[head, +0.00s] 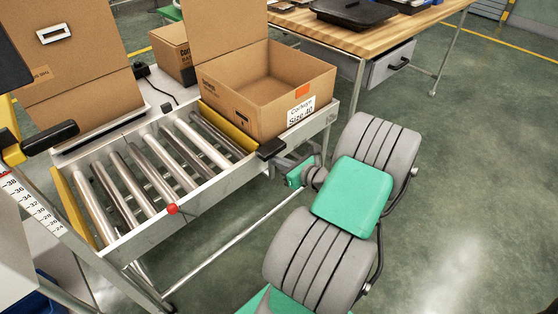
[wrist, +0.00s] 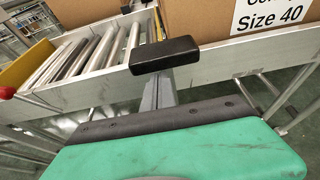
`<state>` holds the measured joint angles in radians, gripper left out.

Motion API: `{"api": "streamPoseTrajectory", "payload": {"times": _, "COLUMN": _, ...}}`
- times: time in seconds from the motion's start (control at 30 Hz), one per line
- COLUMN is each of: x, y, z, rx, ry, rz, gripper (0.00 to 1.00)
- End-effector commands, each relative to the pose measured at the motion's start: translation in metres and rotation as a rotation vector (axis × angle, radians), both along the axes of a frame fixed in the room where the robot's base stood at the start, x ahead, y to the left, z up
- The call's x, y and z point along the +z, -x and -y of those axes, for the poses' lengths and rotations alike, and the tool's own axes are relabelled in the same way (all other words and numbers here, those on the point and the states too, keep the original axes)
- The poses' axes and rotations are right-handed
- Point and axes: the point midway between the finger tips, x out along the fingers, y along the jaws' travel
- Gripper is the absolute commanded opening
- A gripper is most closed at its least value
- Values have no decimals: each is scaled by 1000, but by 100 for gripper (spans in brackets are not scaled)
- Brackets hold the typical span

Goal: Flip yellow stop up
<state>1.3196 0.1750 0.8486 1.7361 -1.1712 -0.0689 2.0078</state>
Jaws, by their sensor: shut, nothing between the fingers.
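A yellow plate (head: 228,130) lies along the right end of the rollers, beside the open carton. A black handle (head: 271,149) sticks out at its near end, over the conveyor's side rail. The handle is large in the wrist view (wrist: 164,54), where only a sliver of the yellow plate shows. My gripper (head: 292,166) is just below and right of this handle, partly hidden by my arm. Its narrow grey fingers (wrist: 158,88) are shut and empty under the handle; I cannot tell whether they touch it. Another yellow plate (head: 72,205) borders the left end of the rollers.
The open carton (head: 255,98) stands right behind the yellow plate. Metal rollers (head: 150,170) and a red knob (head: 172,209) are to the left. Another black handle (head: 50,138) is at far left. A wooden table (head: 400,30) stands behind; the floor at right is clear.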

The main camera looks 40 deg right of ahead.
Motion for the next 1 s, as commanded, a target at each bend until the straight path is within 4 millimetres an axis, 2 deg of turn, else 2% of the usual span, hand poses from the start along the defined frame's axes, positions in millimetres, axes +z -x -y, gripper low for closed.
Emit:
{"api": "streamPoseTrajectory", "payload": {"times": 0.03, "x": 6, "y": -2, "z": 1, "rx": 2, "ry": 8, "rz": 12, "gripper": 0}}
{"api": "streamPoseTrajectory", "payload": {"times": 0.23, "x": 1, "y": -2, "z": 1, "rx": 3, "ry": 7, "rz": 11, "gripper": 0}}
{"api": "streamPoseTrajectory", "payload": {"times": 0.37, "x": -21, "y": -3, "z": -2, "rx": 7, "ry": 1, "rz": 6, "gripper": 0}}
{"api": "streamPoseTrajectory", "payload": {"times": 0.47, "x": -47, "y": -4, "z": -4, "rx": 11, "ry": -3, "rz": 2, "gripper": 0}}
{"api": "streamPoseTrajectory", "payload": {"times": 0.5, "x": -32, "y": 7, "z": -1, "rx": 4, "ry": 2, "rz": 3, "gripper": 0}}
{"api": "streamPoseTrajectory", "payload": {"times": 0.53, "x": -27, "y": 15, "z": 0, "rx": 3, "ry": 1, "rz": 3, "gripper": 0}}
{"api": "streamPoseTrajectory", "payload": {"times": 0.8, "x": -10, "y": 73, "z": 0, "rx": 5, "ry": 0, "rz": 1, "gripper": 0}}
{"api": "streamPoseTrajectory", "payload": {"times": 1.0, "x": -7, "y": 90, "z": 0, "rx": 9, "ry": 0, "rz": 1, "gripper": 0}}
